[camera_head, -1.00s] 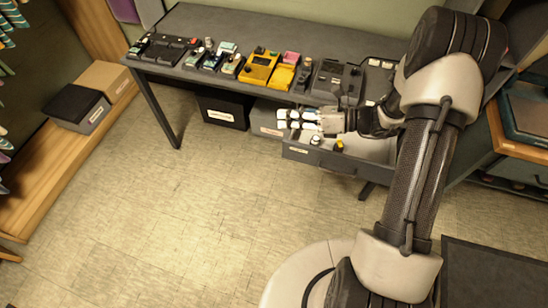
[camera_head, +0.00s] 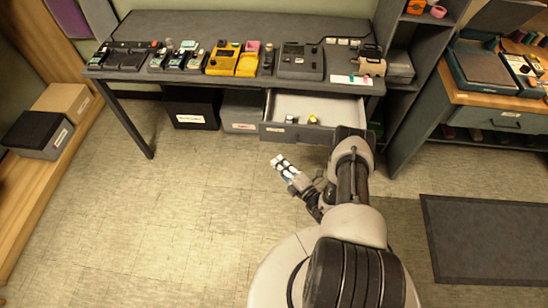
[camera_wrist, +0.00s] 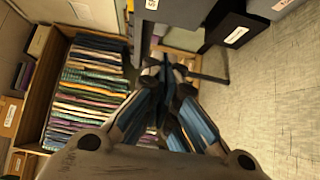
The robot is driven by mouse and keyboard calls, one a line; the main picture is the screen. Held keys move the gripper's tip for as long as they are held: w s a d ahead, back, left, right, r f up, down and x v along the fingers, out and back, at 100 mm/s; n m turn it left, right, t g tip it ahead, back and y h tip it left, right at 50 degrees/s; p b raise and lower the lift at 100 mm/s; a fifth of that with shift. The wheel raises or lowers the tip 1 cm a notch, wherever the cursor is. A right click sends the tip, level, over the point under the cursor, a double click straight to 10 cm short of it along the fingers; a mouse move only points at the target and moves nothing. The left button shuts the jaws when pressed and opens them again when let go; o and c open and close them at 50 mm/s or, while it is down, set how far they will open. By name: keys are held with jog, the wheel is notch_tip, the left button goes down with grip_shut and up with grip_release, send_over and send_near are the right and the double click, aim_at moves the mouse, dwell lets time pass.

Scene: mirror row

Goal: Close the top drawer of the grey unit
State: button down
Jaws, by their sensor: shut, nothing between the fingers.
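The top drawer (camera_head: 297,134) of the grey unit (camera_head: 220,70) stands open under the desktop in the head view. It is pulled out toward me, and a few small dark and yellow items (camera_head: 312,120) lie near its front. My gripper (camera_head: 278,162) is shut and empty, in front of and below the drawer's front panel, apart from it. In the wrist view my gripper's fingers (camera_wrist: 165,75) are together; a grey panel edge with a label shows above them, and I cannot tell for certain that it is the drawer.
Pedals and devices (camera_head: 240,60) line the desktop. A black labelled box (camera_head: 191,108) and a grey box (camera_head: 242,111) stand under it. The floor at left of my gripper is clear.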

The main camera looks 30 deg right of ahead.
aim_at(267, 141)
jog(key=b+x, duration=0.1)
jog(key=x, duration=0.2)
jog(key=d+b+x, duration=0.1)
jog(key=x, duration=0.3)
jog(key=d+b+x, duration=0.1)
jog(key=x, duration=0.3)
jog(key=shift+w+d, duration=0.2)
jog(key=shift+w, duration=0.2)
jog(key=shift+r, duration=0.1)
